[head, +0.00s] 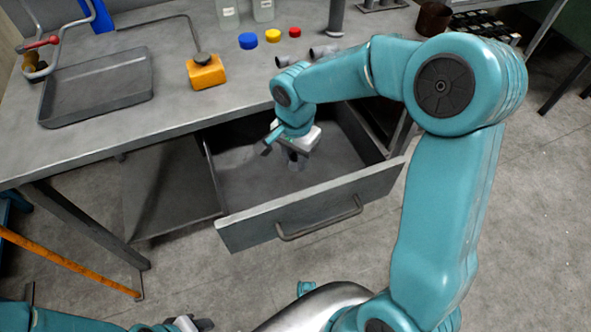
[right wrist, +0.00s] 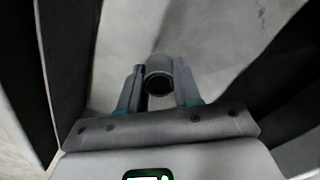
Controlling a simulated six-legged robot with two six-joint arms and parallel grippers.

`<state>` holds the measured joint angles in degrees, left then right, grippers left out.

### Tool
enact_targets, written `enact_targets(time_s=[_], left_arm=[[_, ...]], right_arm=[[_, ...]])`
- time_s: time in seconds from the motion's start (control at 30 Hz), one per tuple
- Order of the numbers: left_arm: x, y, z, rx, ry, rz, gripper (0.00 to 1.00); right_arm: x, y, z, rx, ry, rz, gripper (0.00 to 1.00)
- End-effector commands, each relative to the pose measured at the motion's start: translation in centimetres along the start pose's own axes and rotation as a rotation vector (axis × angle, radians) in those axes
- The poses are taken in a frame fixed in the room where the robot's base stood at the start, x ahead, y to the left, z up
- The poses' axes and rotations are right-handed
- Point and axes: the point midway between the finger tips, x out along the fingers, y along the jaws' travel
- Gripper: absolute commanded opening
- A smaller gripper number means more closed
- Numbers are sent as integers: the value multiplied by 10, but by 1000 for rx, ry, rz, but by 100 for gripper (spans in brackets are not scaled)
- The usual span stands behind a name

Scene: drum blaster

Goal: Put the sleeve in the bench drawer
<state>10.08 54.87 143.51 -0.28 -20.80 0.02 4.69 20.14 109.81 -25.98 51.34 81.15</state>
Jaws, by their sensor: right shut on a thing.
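The bench drawer (head: 305,225) is pulled open under the bench, its front with a bar handle facing me. My right gripper (head: 295,159) points down inside the open drawer and is shut on the sleeve, a short dark grey hollow cylinder. The sleeve (head: 296,164) is partly hidden by the gripper. In the right wrist view the sleeve (right wrist: 159,75) sits between the two fingers (right wrist: 159,88), its round open end facing the camera. I cannot tell whether it touches the drawer floor. My left gripper (head: 190,324) shows only partly at the bottom edge.
The drawer around my gripper looks empty. An orange bar (head: 65,260) slants at the lower left.

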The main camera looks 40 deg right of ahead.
Motion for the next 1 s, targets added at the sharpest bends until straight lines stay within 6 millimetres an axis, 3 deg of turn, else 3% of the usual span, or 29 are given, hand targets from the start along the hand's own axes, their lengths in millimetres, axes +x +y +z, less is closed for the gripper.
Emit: enact_targets(time_s=[0.37,0.73,0.77,0.8,0.83,1.0], left_arm=[[11,-4,0,0,0,0,43],[15,-5,0,0,0,0,43],[14,-5,0,0,0,0,43],[13,-5,0,0,0,0,43],[13,-5,0,0,0,0,43],[13,-5,0,0,0,0,43]], right_arm=[[46,1,0,0,-1,2,0],[50,0,0,0,1,-1,0],[49,0,0,0,0,0,40],[48,0,0,0,0,0,53],[48,0,0,0,0,0,59],[48,0,0,0,0,0,59]])
